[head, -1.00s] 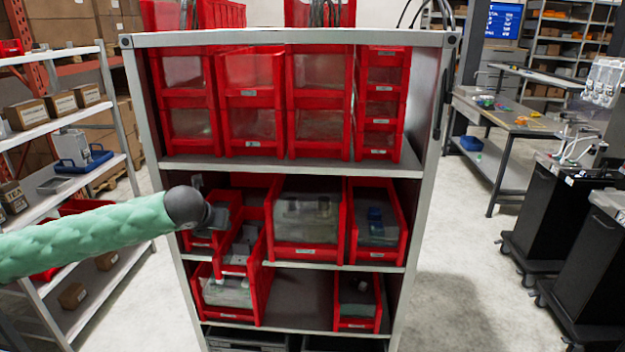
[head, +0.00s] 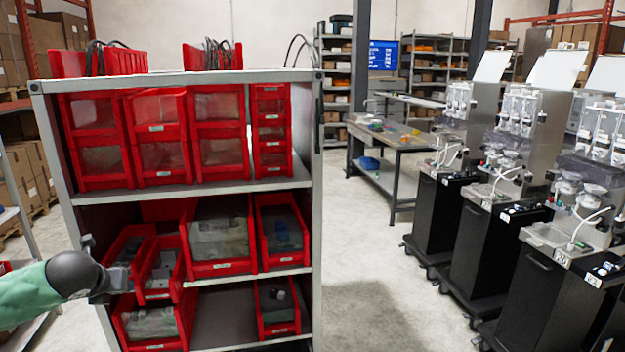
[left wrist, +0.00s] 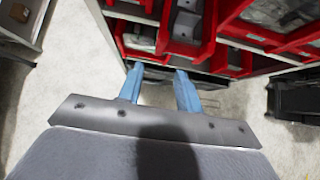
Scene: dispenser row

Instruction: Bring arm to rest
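My left arm, in a green sleeve, comes in from the left edge of the head view. My left gripper (head: 108,284) is in front of the lower left part of the shelf rack (head: 190,78), near the red bins. In the left wrist view its two blue fingers (left wrist: 160,88) are apart with nothing between them. They point toward the front of the lower bins. I cannot tell the exact gap to them. My right arm and gripper are in no view.
The rack holds several red bins, such as a middle one (head: 222,268) and a small lower one (head: 279,329). Black dispenser carts (head: 500,255) stand in a row on the right. A workbench (head: 392,150) is behind. Pale floor between rack and carts is clear.

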